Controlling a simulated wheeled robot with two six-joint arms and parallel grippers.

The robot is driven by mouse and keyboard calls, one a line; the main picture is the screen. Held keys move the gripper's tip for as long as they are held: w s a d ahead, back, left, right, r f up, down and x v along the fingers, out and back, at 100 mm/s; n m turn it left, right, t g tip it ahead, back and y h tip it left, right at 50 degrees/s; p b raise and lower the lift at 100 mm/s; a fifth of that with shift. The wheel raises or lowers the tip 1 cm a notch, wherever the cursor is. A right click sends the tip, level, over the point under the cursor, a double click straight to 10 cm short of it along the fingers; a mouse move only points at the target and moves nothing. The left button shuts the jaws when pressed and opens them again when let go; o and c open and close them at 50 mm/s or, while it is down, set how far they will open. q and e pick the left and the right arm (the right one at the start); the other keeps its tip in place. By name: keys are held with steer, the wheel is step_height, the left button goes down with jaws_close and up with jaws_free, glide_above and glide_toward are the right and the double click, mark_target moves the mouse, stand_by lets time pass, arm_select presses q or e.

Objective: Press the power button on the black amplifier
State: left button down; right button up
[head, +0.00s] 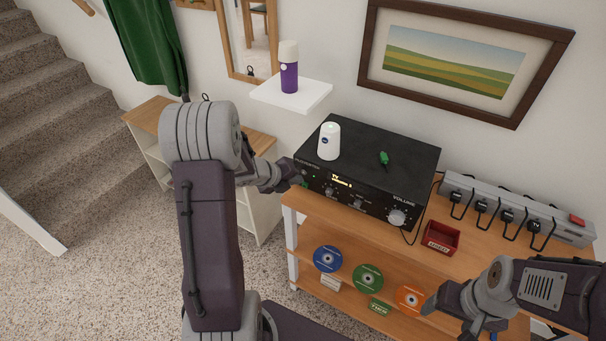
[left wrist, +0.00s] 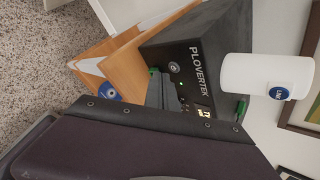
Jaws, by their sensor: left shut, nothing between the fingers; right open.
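The black amplifier (head: 400,160) stands on the wooden shelf unit, its display lit. In the left wrist view the amplifier (left wrist: 221,38) shows the name PLOVERTEK, a round button (left wrist: 174,67) on its front and a lit green light (left wrist: 181,84) beside it. My left gripper (head: 297,177) is shut and empty at the left end of the amplifier's front, close to the button. It also shows in the left wrist view (left wrist: 158,85); I cannot tell whether it touches the panel. My right gripper (head: 455,316) is open and empty at the lower right, away from the amplifier.
A white cylinder (head: 329,141) and a small green item (head: 384,158) are on the amplifier. A red tray (head: 441,237) and a power strip (head: 515,209) are to its right. Discs (head: 368,279) stand on the lower shelf. A white wall shelf (head: 291,95) holds a purple bottle (head: 289,77).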

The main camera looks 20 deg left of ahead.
arm_select(q)
steer(key=shift+s, duration=0.3)
steer(key=shift+s+a+b, duration=0.2)
steer(key=shift+s+b, duration=0.5)
steer(key=shift+s, duration=2)
steer(key=shift+s, duration=0.1)
steer(key=shift+s+a, duration=0.1)
steer(key=shift+s, duration=0.9)
